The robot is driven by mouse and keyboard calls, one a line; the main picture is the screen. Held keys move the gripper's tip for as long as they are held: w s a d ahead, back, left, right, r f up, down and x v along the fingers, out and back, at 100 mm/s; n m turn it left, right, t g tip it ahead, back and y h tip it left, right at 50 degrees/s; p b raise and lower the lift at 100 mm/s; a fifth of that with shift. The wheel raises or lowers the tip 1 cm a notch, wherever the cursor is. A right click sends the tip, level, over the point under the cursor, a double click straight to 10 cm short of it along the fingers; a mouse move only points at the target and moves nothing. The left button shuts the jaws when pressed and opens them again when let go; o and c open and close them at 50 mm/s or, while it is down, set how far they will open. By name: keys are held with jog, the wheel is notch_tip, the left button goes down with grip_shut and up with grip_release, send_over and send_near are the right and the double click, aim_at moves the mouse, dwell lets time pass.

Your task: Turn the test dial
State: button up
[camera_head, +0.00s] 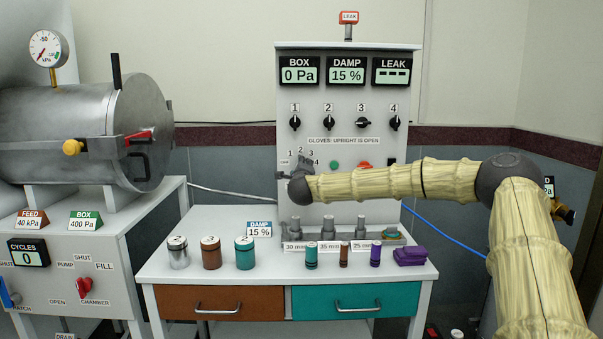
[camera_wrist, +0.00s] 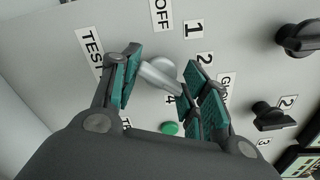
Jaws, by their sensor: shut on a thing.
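The test dial (camera_wrist: 158,76) is a light grey knob on the panel. In the wrist view it sits between the teal pads of my gripper (camera_wrist: 163,62), which is shut on it. The labels OFF, 1, 2 and 4 show around the dial; the 3 is hidden by a finger. A TEST label stands beside it. I cannot tell clearly which mark the dial points to. In the head view my gripper (camera_head: 304,164) is at the panel's left, and the dial is hidden behind it.
Several black glove knobs (camera_head: 328,123) sit above on the panel (camera_head: 345,85). A green button (camera_head: 334,164) and a red one (camera_head: 364,165) are right of the dial. Canisters (camera_head: 211,252) and small cylinders (camera_head: 311,257) stand on the bench below. A steel chamber (camera_head: 80,130) is at left.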

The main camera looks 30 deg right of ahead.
jog(key=shift+f, duration=0.45)
jog(key=o, duration=0.8)
jog(key=shift+o, duration=0.2)
jog(key=shift+w, duration=0.1)
jog(key=shift+r, duration=0.15)
jog(key=v, duration=1.2)
jog(key=shift+d, duration=0.1)
jog(key=shift+c, duration=0.3)
